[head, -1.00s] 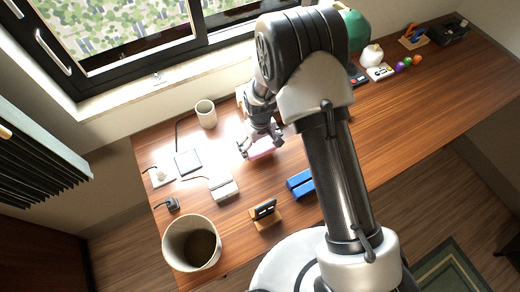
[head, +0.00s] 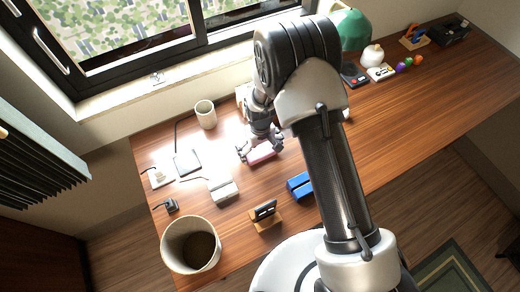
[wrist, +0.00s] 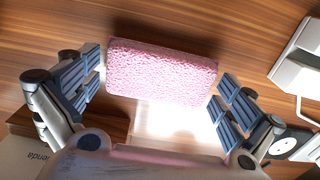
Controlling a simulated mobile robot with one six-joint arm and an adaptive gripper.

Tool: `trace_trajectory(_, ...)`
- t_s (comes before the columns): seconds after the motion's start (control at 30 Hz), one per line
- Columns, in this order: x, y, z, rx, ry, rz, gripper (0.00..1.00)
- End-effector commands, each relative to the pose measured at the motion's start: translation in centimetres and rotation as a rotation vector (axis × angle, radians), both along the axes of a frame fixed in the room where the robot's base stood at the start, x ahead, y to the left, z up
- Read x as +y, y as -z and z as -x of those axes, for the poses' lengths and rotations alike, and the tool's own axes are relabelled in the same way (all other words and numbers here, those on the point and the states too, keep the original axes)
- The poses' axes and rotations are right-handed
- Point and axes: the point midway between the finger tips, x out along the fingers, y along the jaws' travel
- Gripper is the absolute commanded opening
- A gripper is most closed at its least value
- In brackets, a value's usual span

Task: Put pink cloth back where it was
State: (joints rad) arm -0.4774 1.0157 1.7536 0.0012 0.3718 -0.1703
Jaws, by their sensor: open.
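The pink cloth (wrist: 160,72) is a thick, textured block lying on the wooden counter. It also shows in the head view (head: 262,153), just below my gripper. My gripper (wrist: 155,97) is open, with one finger near each short end of the cloth. Small gaps show between the fingers and the cloth in the wrist view. In the head view my gripper (head: 259,150) is over the left part of the counter, and my arm hides some of the counter behind it.
A white box (head: 223,189) stands left of the cloth, a blue object (head: 299,185) to its lower right. A phone stand (head: 264,213) and a large bin (head: 191,245) are nearer the front. A cup (head: 205,114) stands behind. The counter's right half has free room.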

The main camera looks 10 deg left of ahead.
Motion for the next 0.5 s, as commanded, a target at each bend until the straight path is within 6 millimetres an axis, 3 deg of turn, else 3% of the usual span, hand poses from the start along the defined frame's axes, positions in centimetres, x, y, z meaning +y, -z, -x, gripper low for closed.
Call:
trace_trajectory(0.23, 0.0, -1.5, -0.1, -0.002, 0.0, -0.001, 1.0)
trace_trajectory(0.5, 0.1, -7.4, -0.1, -0.004, 0.0, -0.002, 1.0)
